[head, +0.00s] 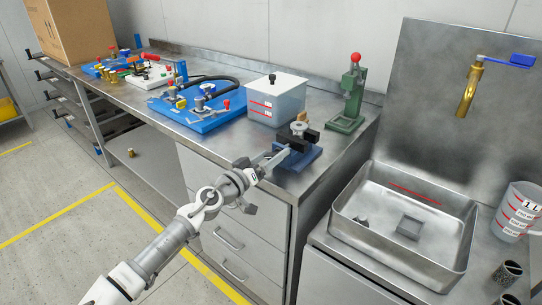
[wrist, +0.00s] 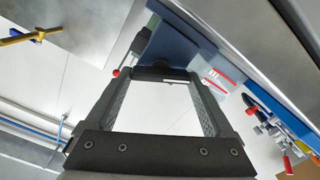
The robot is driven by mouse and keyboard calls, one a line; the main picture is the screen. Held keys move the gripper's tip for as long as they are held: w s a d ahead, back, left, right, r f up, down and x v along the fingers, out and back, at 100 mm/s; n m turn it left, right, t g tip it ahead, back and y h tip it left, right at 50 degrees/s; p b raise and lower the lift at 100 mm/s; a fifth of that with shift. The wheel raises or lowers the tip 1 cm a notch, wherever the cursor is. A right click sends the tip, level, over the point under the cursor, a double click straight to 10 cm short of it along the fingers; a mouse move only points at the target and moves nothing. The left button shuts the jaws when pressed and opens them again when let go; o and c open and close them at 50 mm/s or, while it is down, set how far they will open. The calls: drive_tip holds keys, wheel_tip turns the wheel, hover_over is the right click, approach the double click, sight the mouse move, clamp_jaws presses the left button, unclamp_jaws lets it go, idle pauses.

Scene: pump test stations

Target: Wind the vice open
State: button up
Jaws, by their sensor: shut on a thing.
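The vice (head: 299,155) stands at the front right corner of the steel bench. It has a blue body and base, black jaws and a round grey part held at its top. My gripper (head: 279,157) reaches it from the front left, with its fingertips at the vice's near end. In the wrist view the two grey fingers of my gripper (wrist: 162,73) close in on a small dark part, the vice's handle, in front of the blue vice body (wrist: 170,45).
A white lidded box (head: 276,100) stands behind the vice and a green press (head: 348,97) with a red knob behind it to the right. Blue pump boards (head: 205,112) lie further left. A steel sink (head: 405,225) is to the right. Drawers (head: 228,225) are below the bench.

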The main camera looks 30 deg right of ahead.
drive_tip(key=n+p, duration=0.1)
drive_tip(key=n, duration=0.2)
drive_tip(key=shift+w+n, duration=0.1)
drive_tip(key=shift+n, duration=0.3)
drive_tip(key=n+p, duration=0.1)
drive_tip(key=n, duration=0.2)
drive_tip(key=shift+a, duration=0.1)
drive_tip(key=n+p, duration=0.2)
drive_tip(key=n, duration=0.2)
drive_tip(key=shift+w, duration=0.1)
drive_tip(key=shift+f+n+p, duration=0.2)
drive_tip(key=shift+n+p, duration=0.75)
drive_tip(key=shift+n, duration=0.65)
drive_tip(key=o, duration=1.1)
drive_tip(key=v, duration=1.7)
drive_tip(key=shift+a+f+p, duration=0.1)
drive_tip(key=shift+a+p, duration=0.1)
drive_tip(key=shift+p, duration=0.2)
